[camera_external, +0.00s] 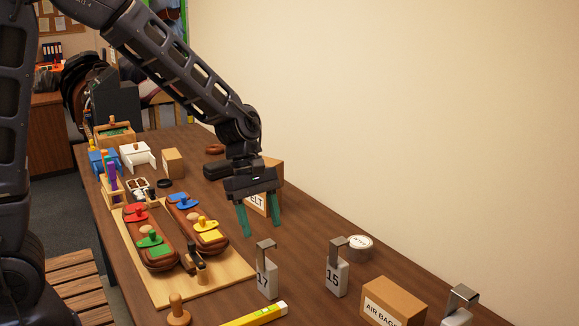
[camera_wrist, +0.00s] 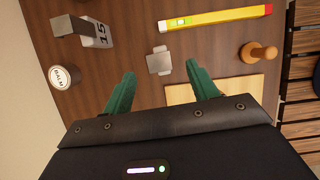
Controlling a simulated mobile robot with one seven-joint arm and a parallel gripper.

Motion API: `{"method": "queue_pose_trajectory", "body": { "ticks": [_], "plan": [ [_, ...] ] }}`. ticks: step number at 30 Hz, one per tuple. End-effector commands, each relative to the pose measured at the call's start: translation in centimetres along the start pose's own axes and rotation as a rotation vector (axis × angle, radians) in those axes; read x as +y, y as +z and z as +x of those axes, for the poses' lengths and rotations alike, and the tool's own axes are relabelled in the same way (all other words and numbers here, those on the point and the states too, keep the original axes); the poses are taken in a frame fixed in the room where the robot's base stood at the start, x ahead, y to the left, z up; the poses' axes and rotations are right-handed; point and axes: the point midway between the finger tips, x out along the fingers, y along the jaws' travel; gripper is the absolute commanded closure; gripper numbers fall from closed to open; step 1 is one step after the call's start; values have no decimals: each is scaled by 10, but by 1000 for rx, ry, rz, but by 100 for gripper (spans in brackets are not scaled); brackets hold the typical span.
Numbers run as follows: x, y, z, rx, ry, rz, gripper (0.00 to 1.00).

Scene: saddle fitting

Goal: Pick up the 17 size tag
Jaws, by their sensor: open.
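The 17 size tag (camera_external: 267,281) stands on the wooden table as a grey block marked "17" with a bent metal hook on top. In the wrist view it appears from above as a grey shape (camera_wrist: 160,62), just ahead of the gap between my fingertips; its number is hidden there. My gripper (camera_external: 262,230) has green fingers, spread apart and empty, and hangs above and behind the tag in the external view. The open fingers also show in the wrist view (camera_wrist: 160,72). A similar 15 tag (camera_external: 336,277) stands to the right.
A round tin (camera_external: 359,242) and an "AIR BAGS" box (camera_external: 393,303) are at the right. A board (camera_external: 176,291) with leather panels is left. Another box (camera_external: 265,200) stands behind my gripper.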

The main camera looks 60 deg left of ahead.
Motion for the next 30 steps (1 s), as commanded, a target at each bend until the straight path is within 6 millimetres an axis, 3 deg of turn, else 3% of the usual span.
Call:
{"method": "queue_pose_trajectory", "body": {
  "ticks": [7, 18, 26, 30],
  "plan": [
    [0, -1, 16, 1, -1, 1, 41],
    [1, -3, 58, 0, -1, 0, 41],
    [2, -3, 60, 0, 1, 1, 41],
    [2, -3, 60, 0, 1, 1, 65]
  ]
}}
